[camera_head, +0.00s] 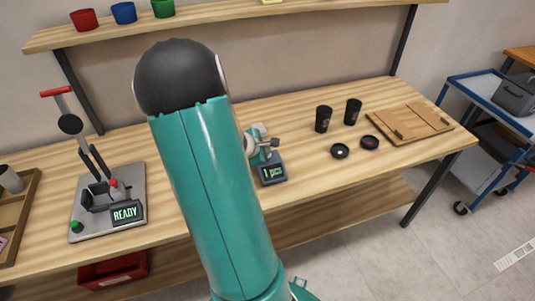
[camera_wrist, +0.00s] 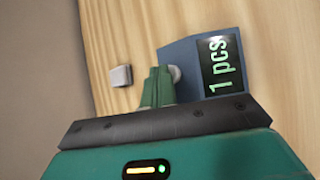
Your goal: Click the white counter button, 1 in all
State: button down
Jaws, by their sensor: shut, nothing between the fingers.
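The counter (camera_head: 272,172) is a small dark blue-grey box on the wooden table with a lit display reading "1 pcs". It also shows in the wrist view (camera_wrist: 192,55), its display turned sideways. A pale round button (camera_wrist: 176,73) sits on the counter, partly hidden behind my fingers. My gripper (camera_wrist: 157,84) is shut and empty, its green fingertips right beside that button; I cannot tell whether they touch it. In the head view my gripper (camera_head: 264,149) is just above and behind the counter, and my arm covers the area to its left.
A small light square block (camera_wrist: 121,76) lies beside my fingers.

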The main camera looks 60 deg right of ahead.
jog(key=shift+r, duration=0.7)
notch_tip(320, 180, up, 5)
dwell(0.5)
dwell(0.7)
jog(key=w+a+r+m+t+y, duration=0.1)
jog(key=w+a+r+m, duration=0.2)
jog(key=a, duration=0.4)
jog(key=w+a+r+m+t+y, duration=0.1)
jog(key=w+a+r+t, duration=0.2)
jog(key=a, duration=0.5)
jog(key=w+a+r+m+y, duration=0.1)
jog(key=w+a+r, duration=0.2)
jog(key=a+r, duration=0.3)
jog(key=s+a+r+t+y, duration=0.1)
jog(key=a+y, duration=0.1)
jog(key=a, duration=0.7)
jog(key=s+a+r+m+t+y, duration=0.1)
jog(key=s+a+r+y, duration=0.1)
jog(key=a, duration=0.7)
jog(key=s+a+r+m+t+y, duration=0.1)
jog(key=s+a+y, duration=0.1)
jog(key=a, duration=0.7)
jog(key=shift+s+r, duration=0.25)
